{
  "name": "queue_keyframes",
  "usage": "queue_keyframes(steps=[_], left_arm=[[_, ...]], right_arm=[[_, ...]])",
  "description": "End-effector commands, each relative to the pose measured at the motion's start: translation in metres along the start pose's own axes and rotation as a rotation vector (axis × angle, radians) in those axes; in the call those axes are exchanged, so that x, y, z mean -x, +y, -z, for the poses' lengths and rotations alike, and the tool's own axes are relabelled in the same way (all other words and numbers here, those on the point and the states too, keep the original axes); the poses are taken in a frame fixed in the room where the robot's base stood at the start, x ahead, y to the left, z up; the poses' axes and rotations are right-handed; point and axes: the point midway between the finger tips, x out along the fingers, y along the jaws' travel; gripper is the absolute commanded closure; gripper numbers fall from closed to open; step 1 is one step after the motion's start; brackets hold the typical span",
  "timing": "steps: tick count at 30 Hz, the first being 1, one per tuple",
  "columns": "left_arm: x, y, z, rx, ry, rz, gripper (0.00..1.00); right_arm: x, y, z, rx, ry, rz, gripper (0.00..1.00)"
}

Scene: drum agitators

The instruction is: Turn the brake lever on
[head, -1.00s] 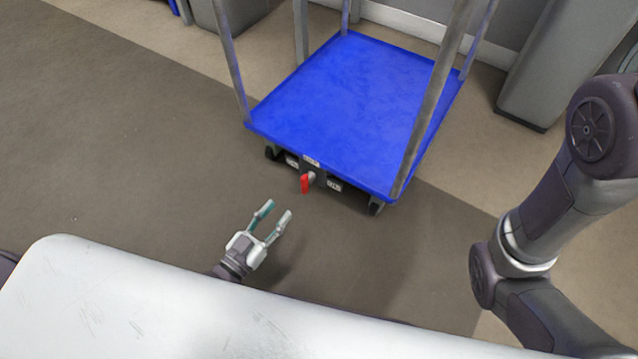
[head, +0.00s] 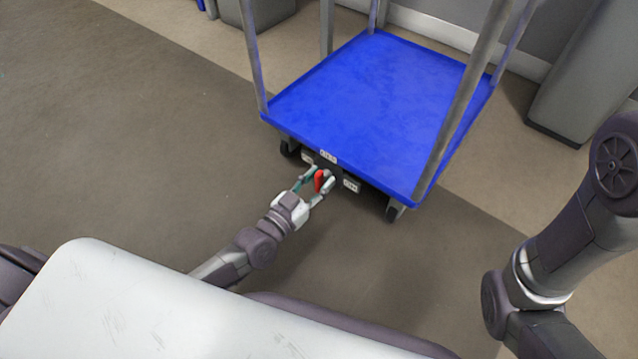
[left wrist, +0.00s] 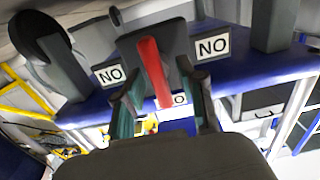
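The red brake lever (head: 320,181) is on the near edge of the blue cart (head: 365,100), under its deck. My left gripper (head: 319,178) is at the lever with its fingers open, one on each side of it. In the left wrist view the red lever (left wrist: 153,72) reaches in between the two fingers (left wrist: 163,103), with gaps visible beside it. Whether a finger touches it cannot be told. Signs reading NO (left wrist: 212,46) flank the lever. My right arm shows at the right of the head view; its gripper is out of view.
The cart has grey upright posts (head: 462,95) and dark wheels (head: 394,211) at its near corners. A grey bin (head: 585,75) stands at the back right. The brown floor (head: 150,130) to the left is clear.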

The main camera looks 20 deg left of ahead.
Motion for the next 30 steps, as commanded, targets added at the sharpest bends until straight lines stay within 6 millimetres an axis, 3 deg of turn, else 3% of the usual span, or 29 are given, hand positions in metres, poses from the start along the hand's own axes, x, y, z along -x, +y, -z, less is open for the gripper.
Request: queue_keyframes(steps=[9, 17, 30], left_arm=[[-0.0032, 0.0, 0.0004, -0.001, -0.001, -0.001, 0.6], [-0.003, 0.0, 0.0003, -0.001, -0.001, -0.001, 1.0], [-0.0028, -0.0003, 0.0012, 0.045, 0.0, -0.001, 1.0]], right_arm=[[0.0012, 0.0, 0.0004, 0.001, 0.0, 0.0, 1.0], [0.0013, -0.0001, 0.0004, 0.002, 0.0, 0.002, 1.0], [-0.0021, 0.0002, -0.0005, 0.001, 0.0, 0.002, 1.0]])
